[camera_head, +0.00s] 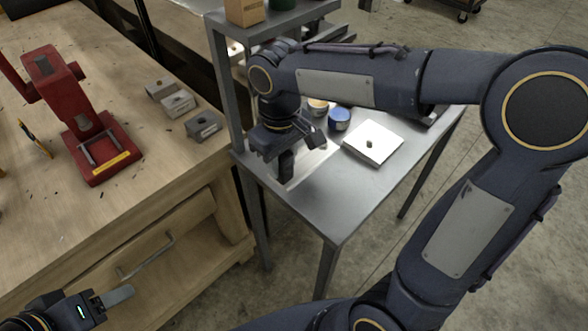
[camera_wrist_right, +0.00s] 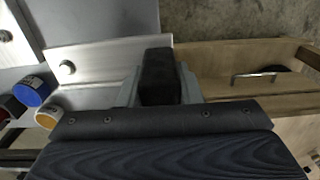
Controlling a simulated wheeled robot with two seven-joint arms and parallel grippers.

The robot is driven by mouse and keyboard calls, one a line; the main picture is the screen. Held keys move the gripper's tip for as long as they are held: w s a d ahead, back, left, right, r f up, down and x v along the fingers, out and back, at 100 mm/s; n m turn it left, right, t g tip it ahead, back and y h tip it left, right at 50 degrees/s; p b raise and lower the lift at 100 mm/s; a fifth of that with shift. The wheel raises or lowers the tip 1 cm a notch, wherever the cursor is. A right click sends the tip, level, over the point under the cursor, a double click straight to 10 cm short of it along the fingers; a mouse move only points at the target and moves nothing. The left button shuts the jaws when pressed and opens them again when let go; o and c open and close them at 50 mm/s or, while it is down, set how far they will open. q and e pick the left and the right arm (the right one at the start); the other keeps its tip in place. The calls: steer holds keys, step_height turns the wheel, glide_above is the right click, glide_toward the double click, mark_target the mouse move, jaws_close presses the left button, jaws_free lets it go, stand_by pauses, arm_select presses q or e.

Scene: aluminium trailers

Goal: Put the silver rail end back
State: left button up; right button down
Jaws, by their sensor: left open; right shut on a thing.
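The silver rail end (camera_wrist_right: 100,60) is a bright angled metal piece with a round bolt head in the right wrist view. It reaches from the left to the fingers of my right gripper (camera_wrist_right: 158,85). In the head view it shows as a bright strip (camera_head: 314,162) beside my right gripper (camera_head: 286,158), low over the grey metal table (camera_head: 315,205). My right gripper is shut on it; the fingers hide the grip itself, and contact with the table is unclear. My left gripper (camera_head: 118,296) is open and empty at the lower left, beside the wooden bench.
A white plate with a dark knob (camera_head: 373,144) lies on the metal table. A blue-lidded can (camera_head: 339,119) and an orange-topped can (camera_head: 317,107) stand behind. A shelf post (camera_head: 224,90) rises at left. The wooden bench (camera_head: 150,185) bears a red press (camera_head: 85,120) and grey blocks (camera_head: 178,103).

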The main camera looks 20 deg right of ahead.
mark_target(306, 150)
steer(key=d+f, duration=0.1)
steer(key=w+d+f, duration=0.1)
steer(key=f, duration=0.1)
steer(key=shift+w+d+f, duration=0.15)
steer(key=shift+w+d, duration=0.05)
steer(key=shift+d+f, duration=0.15)
steer(key=shift+f, duration=1.55)
steer(key=shift+w+f, duration=0.1)
steer(key=shift+f, duration=0.15)
steer(key=c, duration=1)
jaws_free()
steer(key=shift+c, duration=0.2)
